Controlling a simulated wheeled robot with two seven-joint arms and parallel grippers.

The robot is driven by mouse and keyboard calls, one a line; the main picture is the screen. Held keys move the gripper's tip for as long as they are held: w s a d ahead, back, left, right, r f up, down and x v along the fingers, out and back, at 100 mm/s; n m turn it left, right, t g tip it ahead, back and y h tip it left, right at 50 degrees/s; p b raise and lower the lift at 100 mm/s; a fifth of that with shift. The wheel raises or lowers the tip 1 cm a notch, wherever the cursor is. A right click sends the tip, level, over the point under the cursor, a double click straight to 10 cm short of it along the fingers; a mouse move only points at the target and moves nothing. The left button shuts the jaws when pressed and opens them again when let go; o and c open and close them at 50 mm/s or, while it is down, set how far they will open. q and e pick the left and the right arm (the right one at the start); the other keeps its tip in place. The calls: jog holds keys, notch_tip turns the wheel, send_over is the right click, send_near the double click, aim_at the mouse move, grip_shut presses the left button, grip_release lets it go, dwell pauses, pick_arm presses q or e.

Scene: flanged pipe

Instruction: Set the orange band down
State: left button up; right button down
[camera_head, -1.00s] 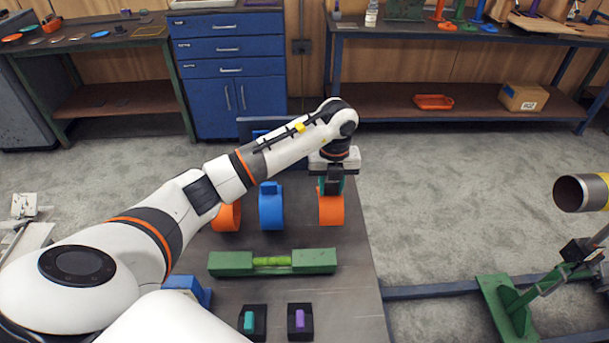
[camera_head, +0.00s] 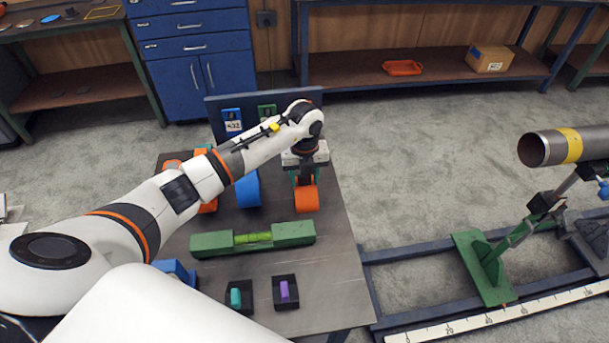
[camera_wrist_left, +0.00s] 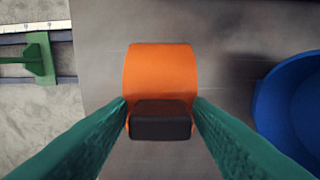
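My left gripper (camera_head: 305,178) points down over the right part of the dark table and is shut on an orange band (camera_head: 306,199). In the left wrist view its green fingers (camera_wrist_left: 160,112) flank the dark block on top of the orange band (camera_wrist_left: 160,72). The band is upright at the table surface; whether it touches the table I cannot tell. A blue band (camera_head: 248,191) stands to its left, and it also shows at the right of the left wrist view (camera_wrist_left: 292,105). Another orange band (camera_head: 208,206) is partly hidden behind my left arm. My right gripper is out of view.
The dark table (camera_head: 335,285) also carries a green block with a light-green vial (camera_head: 254,238), and dark holders with a teal piece (camera_head: 235,298) and a purple piece (camera_head: 285,291). A metal pipe (camera_head: 560,147) on a green stand (camera_head: 483,268) is to the right.

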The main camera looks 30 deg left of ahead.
pick_arm(q)
jog(key=shift+o, duration=0.4)
jog(key=shift+r, duration=0.15)
jog(key=shift+r, duration=0.2)
notch_tip(320, 180, up, 12)
jog(key=b, duration=0.1)
jog(key=shift+f+b, duration=0.2)
jog(key=shift+b, duration=0.15)
